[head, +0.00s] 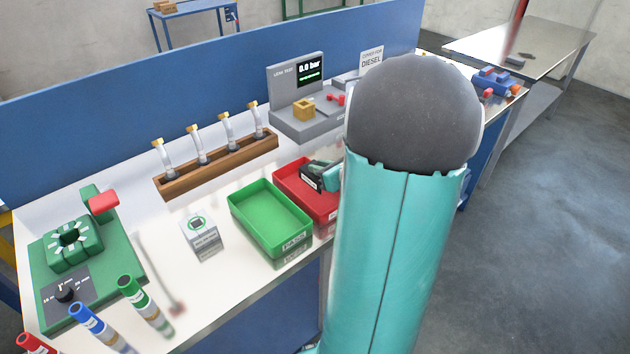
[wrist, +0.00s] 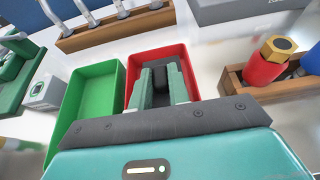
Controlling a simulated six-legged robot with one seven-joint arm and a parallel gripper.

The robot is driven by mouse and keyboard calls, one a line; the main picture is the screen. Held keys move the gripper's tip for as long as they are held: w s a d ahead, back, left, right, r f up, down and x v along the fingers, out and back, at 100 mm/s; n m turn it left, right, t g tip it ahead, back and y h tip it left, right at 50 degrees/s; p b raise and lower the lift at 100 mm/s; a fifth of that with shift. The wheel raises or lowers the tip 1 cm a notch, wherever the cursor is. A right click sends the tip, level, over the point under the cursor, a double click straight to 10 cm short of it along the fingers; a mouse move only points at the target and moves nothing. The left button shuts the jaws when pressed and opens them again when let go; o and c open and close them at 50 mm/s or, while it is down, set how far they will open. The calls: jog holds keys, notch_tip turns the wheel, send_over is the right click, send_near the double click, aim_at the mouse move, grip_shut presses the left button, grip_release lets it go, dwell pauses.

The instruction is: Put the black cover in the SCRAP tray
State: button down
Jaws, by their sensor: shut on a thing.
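My gripper (wrist: 160,72) is shut on the black cover (wrist: 160,90), which sits between its two green fingers in the wrist view. The red tray (wrist: 158,53) lies around and behind the fingers in that view. In the head view my gripper (head: 316,178) is over the red tray (head: 290,180), and my arm hides the tray's right part. I cannot tell whether the cover touches the tray floor. No SCRAP lettering is readable on the red tray. The cover is not clearly distinguishable in the head view.
A green tray (head: 270,232) marked PASS stands left of the red one. A grey box (head: 200,236), a wooden rack (head: 215,165) with several tubes and a leak-test unit (head: 300,100) stand nearby. A wooden holder (wrist: 265,92) with a red cylinder (wrist: 266,66) is to the right.

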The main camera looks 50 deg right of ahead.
jog(key=shift+w+a+f, duration=0.4)
jog(key=shift+f, duration=0.25)
jog(key=shift+w+a+f, duration=0.1)
jog(key=shift+f, duration=0.75)
jog(key=shift+w+a+f, duration=0.1)
jog(key=shift+f, duration=0.75)
jog(key=shift+f, duration=0.2)
jog(key=c, duration=1.3)
grip_release()
jog(key=shift+r, duration=0.1)
